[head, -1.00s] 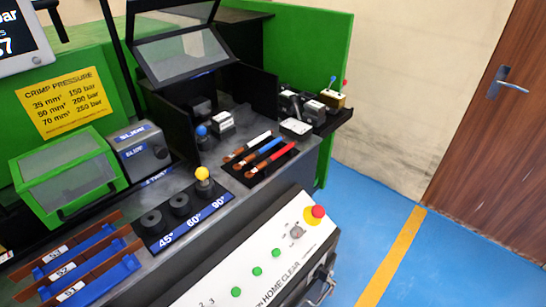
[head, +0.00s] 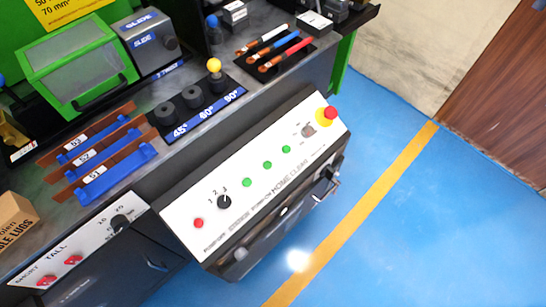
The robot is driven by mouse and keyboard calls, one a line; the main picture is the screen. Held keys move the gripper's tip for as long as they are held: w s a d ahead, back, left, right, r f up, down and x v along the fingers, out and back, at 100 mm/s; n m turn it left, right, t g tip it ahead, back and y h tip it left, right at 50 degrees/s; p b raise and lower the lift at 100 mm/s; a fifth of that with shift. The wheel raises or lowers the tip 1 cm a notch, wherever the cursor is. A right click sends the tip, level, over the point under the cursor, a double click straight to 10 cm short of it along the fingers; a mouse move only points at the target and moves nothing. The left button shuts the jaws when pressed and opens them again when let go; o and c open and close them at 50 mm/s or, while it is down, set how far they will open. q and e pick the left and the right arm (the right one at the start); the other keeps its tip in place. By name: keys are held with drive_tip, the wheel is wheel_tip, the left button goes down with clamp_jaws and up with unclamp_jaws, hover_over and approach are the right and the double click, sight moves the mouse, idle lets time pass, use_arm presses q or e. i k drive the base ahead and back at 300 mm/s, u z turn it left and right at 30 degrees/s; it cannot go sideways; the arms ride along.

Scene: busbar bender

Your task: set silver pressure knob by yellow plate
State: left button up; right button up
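A silver knob (head: 308,131) sits on the sloped white control panel, beside the red emergency button. Another silver-grey knob (head: 240,254) shows on the front face of the console below the panel. I cannot tell which one sets pressure, and their settings are too small to read. Neither of my grippers is in view.
Blue holders (head: 118,174), a green-framed cover (head: 80,65) and a cardboard box (head: 14,222) are on the left. Blue floor (head: 420,230) is clear at right.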

sight(308, 131)
drive_tip(key=z, duration=0.2)
drive_tip(key=k, duration=0.25)
drive_tip(key=z, duration=1)
drive_tip(key=k, duration=1.1)
drive_tip(key=z, duration=0.75)
drive_tip(key=i, duration=1.35)
drive_tip(key=u, duration=0.55)
drive_tip(key=i, duration=1.55)
drive_tip(key=u, duration=1.8)
drive_tip(key=i, duration=1)
drive_tip(key=u, duration=1.1)
